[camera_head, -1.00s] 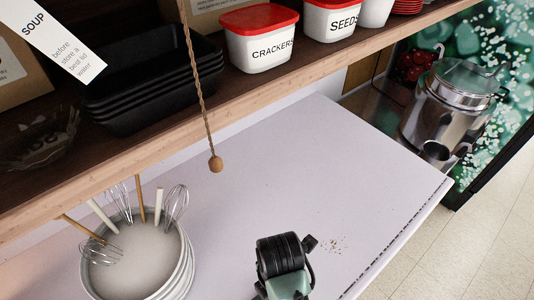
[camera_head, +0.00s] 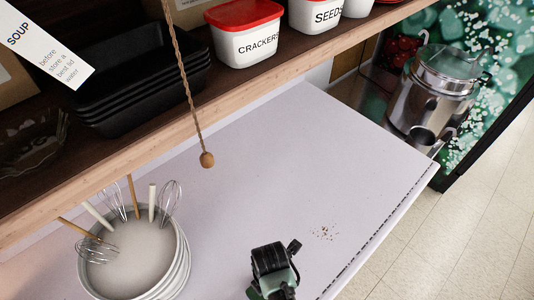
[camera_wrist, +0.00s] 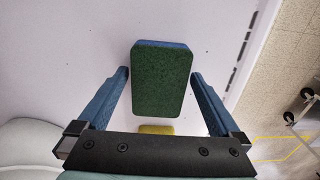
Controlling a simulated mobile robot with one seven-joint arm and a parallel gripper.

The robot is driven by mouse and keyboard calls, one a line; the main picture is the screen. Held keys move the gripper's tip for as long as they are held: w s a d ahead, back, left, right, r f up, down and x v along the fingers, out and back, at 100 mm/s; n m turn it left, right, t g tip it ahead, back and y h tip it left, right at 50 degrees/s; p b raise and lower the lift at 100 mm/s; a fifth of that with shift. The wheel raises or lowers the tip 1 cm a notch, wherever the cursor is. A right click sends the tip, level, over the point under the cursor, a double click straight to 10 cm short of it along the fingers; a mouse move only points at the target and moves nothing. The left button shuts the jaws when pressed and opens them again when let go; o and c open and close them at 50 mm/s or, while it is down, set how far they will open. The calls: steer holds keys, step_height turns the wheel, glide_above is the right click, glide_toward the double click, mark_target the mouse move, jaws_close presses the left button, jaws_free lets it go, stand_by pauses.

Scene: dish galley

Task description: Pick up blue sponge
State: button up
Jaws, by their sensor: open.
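The blue sponge (camera_wrist: 160,80) shows in the wrist view with a dark green scouring face toward the camera and a blue strip along its far edge. My gripper (camera_wrist: 160,72) is open, with one blue finger on each side of the sponge and gaps between. I cannot tell how far the fingers are above the counter. In the head view my dark wrist (camera_head: 272,270) is at the bottom centre, and no sponge is visible there. A yellow item (camera_wrist: 157,129), partly hidden by my gripper's dark bar, lies near the sponge's near end.
The white counter (camera_head: 300,150) is mostly clear, with crumbs (camera_head: 324,233) right of my wrist. A pot of whisks (camera_head: 130,265) stands at left. A cord with a wooden bead (camera_head: 207,160) hangs before the shelf (camera_head: 120,160). A metal urn (camera_head: 432,95) stands beyond the counter.

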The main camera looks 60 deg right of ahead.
steer(key=c, duration=1.2)
steer(key=shift+o, duration=0.2)
steer(key=shift+r, duration=0.1)
step_height(320, 180, up, 10)
steer(key=b, duration=0.1)
steer(key=o, duration=0.6)
steer(key=c, duration=0.5)
steer(key=shift+w, duration=0.1)
